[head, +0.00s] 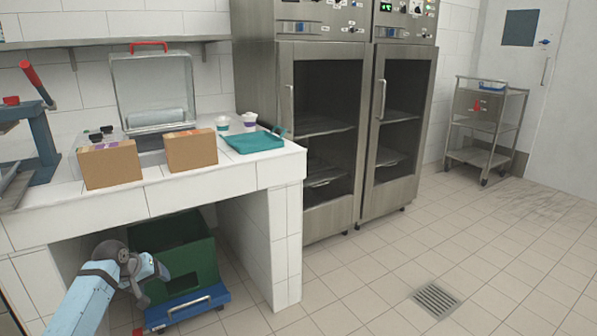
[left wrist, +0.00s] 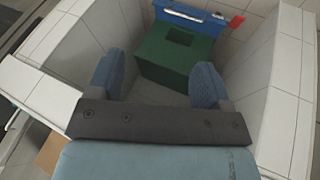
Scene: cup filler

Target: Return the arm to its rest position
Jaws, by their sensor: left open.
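My left gripper (head: 152,268) is low at the left of the head view, in front of the tiled counter's open bay and by the green crate (head: 180,243). In the left wrist view my left gripper (left wrist: 158,72) has its two blue fingers wide apart with nothing between them. The green crate (left wrist: 178,57) shows beyond the fingertips, apart from them as far as I can tell. My right gripper is in neither view.
The white tiled counter (head: 235,180) has a side wall close to the arm. A blue dolly (head: 186,308) holds the crate. Floor on the right is clear.

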